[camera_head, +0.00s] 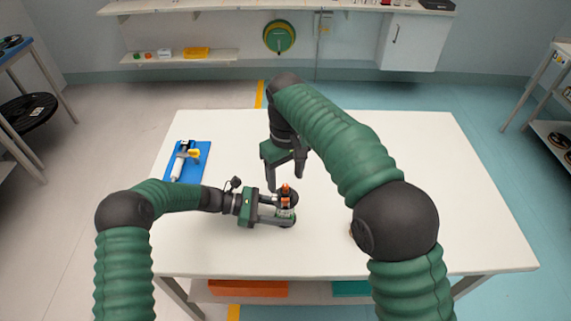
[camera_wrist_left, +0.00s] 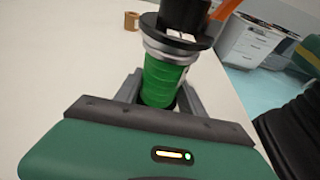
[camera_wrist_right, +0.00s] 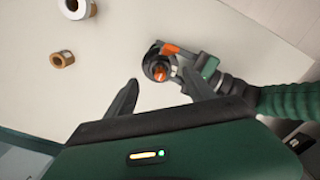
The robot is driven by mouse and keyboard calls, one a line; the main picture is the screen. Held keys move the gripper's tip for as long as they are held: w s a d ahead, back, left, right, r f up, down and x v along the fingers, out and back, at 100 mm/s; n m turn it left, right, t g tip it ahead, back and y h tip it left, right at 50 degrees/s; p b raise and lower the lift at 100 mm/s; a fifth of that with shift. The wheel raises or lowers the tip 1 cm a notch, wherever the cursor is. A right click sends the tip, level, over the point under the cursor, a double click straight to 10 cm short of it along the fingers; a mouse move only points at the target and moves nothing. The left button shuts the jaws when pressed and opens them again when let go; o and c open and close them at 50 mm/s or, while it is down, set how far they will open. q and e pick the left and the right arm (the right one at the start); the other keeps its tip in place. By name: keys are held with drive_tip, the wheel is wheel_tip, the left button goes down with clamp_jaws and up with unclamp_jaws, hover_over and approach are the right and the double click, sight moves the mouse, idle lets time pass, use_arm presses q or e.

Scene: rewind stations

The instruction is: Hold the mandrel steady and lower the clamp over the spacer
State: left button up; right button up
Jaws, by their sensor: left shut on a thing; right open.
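My left gripper (camera_head: 290,212) is shut on the green grip of the mandrel (camera_wrist_left: 165,80), which stands upright over the table. Above the grip are a metal collar and a black flange (camera_wrist_left: 178,32). An orange part (camera_head: 285,190), possibly the clamp's lever, sits at the mandrel's top and also shows in the right wrist view (camera_wrist_right: 170,48). I cannot clearly tell the clamp and spacer apart there. My right gripper (camera_head: 289,172) is open and empty, just above and behind the mandrel's top. In the right wrist view the mandrel's round top lies beyond its fingertips (camera_wrist_right: 160,79).
A blue mat (camera_head: 203,149) with a white tube and yellow part lies at the left. The table's right side is clear.

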wheel_tip(320, 180, up, 7)
drive_tip(key=shift+f, duration=0.15)
idle(0.6)
use_arm(q)
drive_tip(key=o, duration=1.1)
drive_tip(key=shift+c, duration=0.2)
